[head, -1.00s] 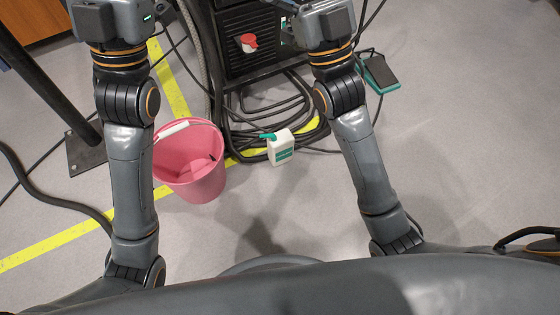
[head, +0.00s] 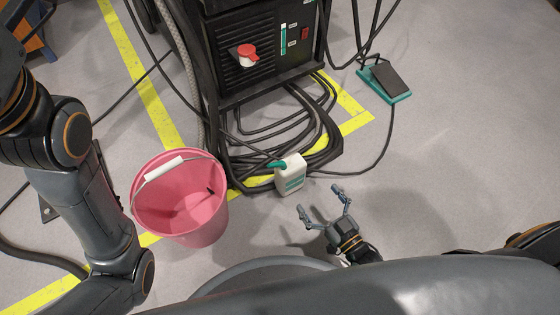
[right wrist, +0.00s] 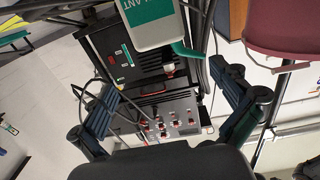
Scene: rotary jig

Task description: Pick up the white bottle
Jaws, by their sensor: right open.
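The white bottle (head: 291,177), with a green cap and a green label, stands on the floor at the foot of the machine. My right gripper (head: 320,198) is open and empty, low, a little right of and nearer than the bottle, apart from it. In the right wrist view the bottle (right wrist: 150,28) shows at the top, cut off by the frame edge, beyond the open fingers of the right gripper (right wrist: 166,80). My left arm shows at the left of the head view, but its gripper is out of the frame.
A pink bucket (head: 182,212) stands left of the bottle. Coiled black cables (head: 318,128) lie behind it under the black machine (head: 265,45), which carries a red-and-white part. A green foot pedal (head: 385,82) lies back right. The floor at right is clear.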

